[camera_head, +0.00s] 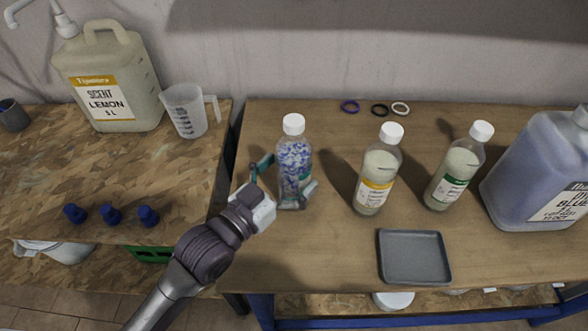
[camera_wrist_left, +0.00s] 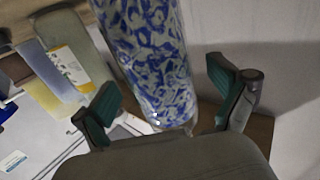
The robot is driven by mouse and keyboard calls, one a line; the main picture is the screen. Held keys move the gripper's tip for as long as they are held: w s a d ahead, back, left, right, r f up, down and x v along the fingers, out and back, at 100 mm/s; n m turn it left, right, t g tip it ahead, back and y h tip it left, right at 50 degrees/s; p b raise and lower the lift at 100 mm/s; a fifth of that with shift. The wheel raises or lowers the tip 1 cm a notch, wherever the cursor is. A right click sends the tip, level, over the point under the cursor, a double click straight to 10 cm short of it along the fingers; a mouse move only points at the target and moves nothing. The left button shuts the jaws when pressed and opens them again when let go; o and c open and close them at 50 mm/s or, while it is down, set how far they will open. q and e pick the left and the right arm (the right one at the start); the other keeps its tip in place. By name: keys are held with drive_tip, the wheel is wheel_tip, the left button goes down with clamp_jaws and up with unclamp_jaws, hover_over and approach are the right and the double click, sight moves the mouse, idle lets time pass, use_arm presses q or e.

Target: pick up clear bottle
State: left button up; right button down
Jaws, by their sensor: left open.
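The clear bottle (camera_head: 294,160) stands upright near the left edge of the right-hand table, with a white cap and blue-and-white contents. My left gripper (camera_head: 285,178) is open at the bottle's lower part, one finger on its left and the other at its lower right. In the left wrist view the bottle (camera_wrist_left: 152,58) stands between the spread fingers of the left gripper (camera_wrist_left: 168,92), with a visible gap on the right side. Whether either finger touches it I cannot tell. My right gripper is not in view.
Two white-capped bottles, yellow-labelled (camera_head: 377,175) and green-labelled (camera_head: 456,170), stand to the right. A grey tray (camera_head: 414,257) lies in front and a blue jug (camera_head: 535,175) at far right. Rings (camera_head: 380,110) lie behind. A measuring jug (camera_head: 186,112) and lemon canister (camera_head: 108,80) stand on the left table.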

sight(296, 150)
use_arm(q)
drive_tip(key=shift+x, duration=0.8)
drive_tip(key=shift+r, duration=0.15)
drive_tip(key=c, duration=1.7)
drive_tip(key=shift+r+p, duration=0.5)
drive_tip(key=shift+p, duration=0.1)
wheel_tip(296, 150, up, 4)
drive_tip(key=p, duration=0.5)
drive_tip(key=shift+s+d+r, duration=0.1)
drive_tip(key=shift+s+r, duration=0.05)
drive_tip(key=shift+s+d+r+p, duration=0.95)
drive_tip(key=shift+s+d+p, duration=0.3)
drive_tip(key=shift+s+p, duration=0.2)
drive_tip(key=shift+s+d+r+p, duration=0.95)
drive_tip(key=shift+s+d+p, duration=0.3)
drive_tip(key=shift+s, duration=0.2)
drive_tip(key=shift+s+d+r+p, duration=0.95)
drive_tip(key=shift+s+d+p, duration=0.25)
drive_tip(key=shift+s+p, duration=0.25)
drive_tip(key=shift+w, duration=0.1)
